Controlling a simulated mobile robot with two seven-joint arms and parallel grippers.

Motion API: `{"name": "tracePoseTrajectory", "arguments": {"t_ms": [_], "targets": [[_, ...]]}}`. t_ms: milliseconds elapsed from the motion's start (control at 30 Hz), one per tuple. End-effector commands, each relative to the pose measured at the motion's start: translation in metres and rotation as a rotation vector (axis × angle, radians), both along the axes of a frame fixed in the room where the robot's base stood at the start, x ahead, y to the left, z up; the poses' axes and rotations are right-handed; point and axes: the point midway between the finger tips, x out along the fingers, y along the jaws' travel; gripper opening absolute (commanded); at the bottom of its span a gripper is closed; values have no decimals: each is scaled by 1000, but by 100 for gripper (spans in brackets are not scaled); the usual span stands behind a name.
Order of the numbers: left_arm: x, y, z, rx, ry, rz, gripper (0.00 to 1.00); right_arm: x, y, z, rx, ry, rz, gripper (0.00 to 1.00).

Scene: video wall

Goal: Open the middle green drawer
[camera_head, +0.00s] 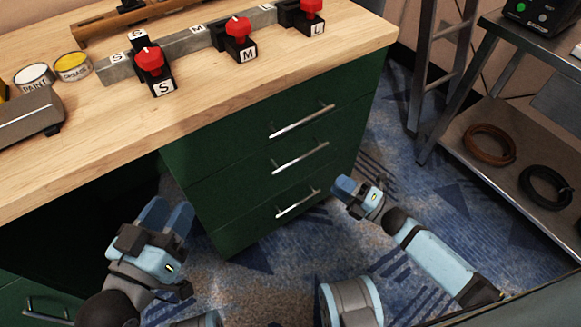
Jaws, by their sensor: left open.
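The green drawer unit under the wooden bench has three drawers, all flush and shut. The middle green drawer (235,174) has a silver bar handle (300,158) slanting across its front. My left gripper (170,213) is open and empty, left of the drawer unit and lower in the picture, apart from the handles. My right gripper (345,187) is just right of the drawer unit, near the right end of the bottom handle and below the middle handle. It appears apart from both. I cannot tell whether its fingers are open, and nothing shows between them.
The top handle (302,121) and bottom handle (297,203) lie close above and below the middle one. The bench top (330,55) overhangs the drawers and carries red clamps and paint cans. A metal shelf (478,165) with cable coils stands at right. Carpet lies before the drawers.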

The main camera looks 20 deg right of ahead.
Motion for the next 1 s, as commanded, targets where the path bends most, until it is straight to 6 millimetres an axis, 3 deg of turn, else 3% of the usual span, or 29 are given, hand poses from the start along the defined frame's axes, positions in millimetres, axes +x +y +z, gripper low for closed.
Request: {"name": "tracePoseTrajectory", "arguments": {"t_ms": [467, 633, 1000], "targets": [[-1, -2, -31, 48, 75, -31, 43, 63, 58, 16, 4, -3, 1, 37], [4, 1, -29, 75, 25, -26, 43, 84, 77, 21, 2, -1, -1, 37], [8, 3, -26, 98, -13, -23, 43, 98, 91, 26, 3, 2, -1, 37]]}}
